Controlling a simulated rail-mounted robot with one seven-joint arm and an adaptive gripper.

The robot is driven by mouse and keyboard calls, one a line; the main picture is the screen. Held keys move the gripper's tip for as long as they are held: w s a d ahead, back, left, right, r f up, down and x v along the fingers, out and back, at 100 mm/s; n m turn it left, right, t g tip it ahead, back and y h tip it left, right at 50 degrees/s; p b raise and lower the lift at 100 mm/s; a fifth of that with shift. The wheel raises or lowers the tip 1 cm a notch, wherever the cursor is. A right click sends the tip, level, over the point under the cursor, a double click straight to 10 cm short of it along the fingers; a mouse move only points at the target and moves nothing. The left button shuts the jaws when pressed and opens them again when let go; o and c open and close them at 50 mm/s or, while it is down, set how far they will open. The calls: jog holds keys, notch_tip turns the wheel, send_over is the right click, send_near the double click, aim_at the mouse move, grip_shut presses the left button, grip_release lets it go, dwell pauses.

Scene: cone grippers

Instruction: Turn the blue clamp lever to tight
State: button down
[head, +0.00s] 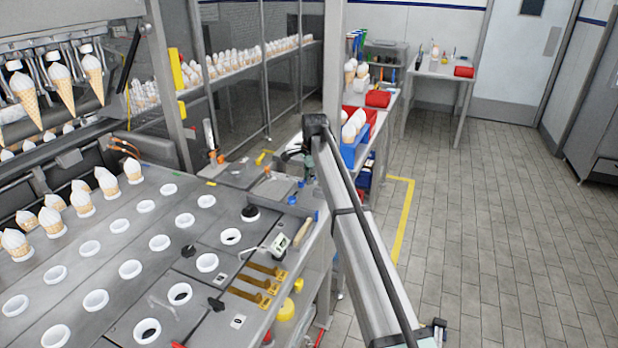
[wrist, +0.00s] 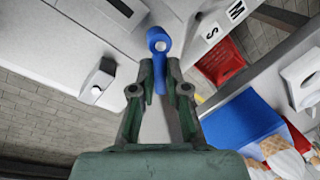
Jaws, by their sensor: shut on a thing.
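The blue clamp lever (wrist: 158,40) shows at the top middle of the wrist view, with a round eye-like end and a pale centre. Its narrow blue part runs down between the fingers of my gripper (wrist: 160,66). The dark green fingers are closed around that part, one on each side. The lever's base and the clamped part are hidden or unclear. In the head view my gripper (head: 308,168) is small, beyond the far end of the metal bench and partly hidden by my arm, so the lever cannot be made out clearly there.
A blue bin (wrist: 240,118) with cones and a red basket (wrist: 226,62) lie right of my gripper in the wrist view. A grey block with a knob (wrist: 98,82) stands left. In the head view the metal bench (head: 120,258) holds cones and white rings; the tiled floor (head: 500,240) is clear.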

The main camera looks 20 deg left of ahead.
jog(key=c, duration=1.2)
grip_release()
jog(key=r, duration=0.4)
jog(key=s+d+r, duration=0.1)
jog(key=r, duration=0.6)
jog(key=shift+s+d+r, duration=0.3)
jog(key=shift+s+r, duration=0.05)
jog(key=shift+r, duration=0.1)
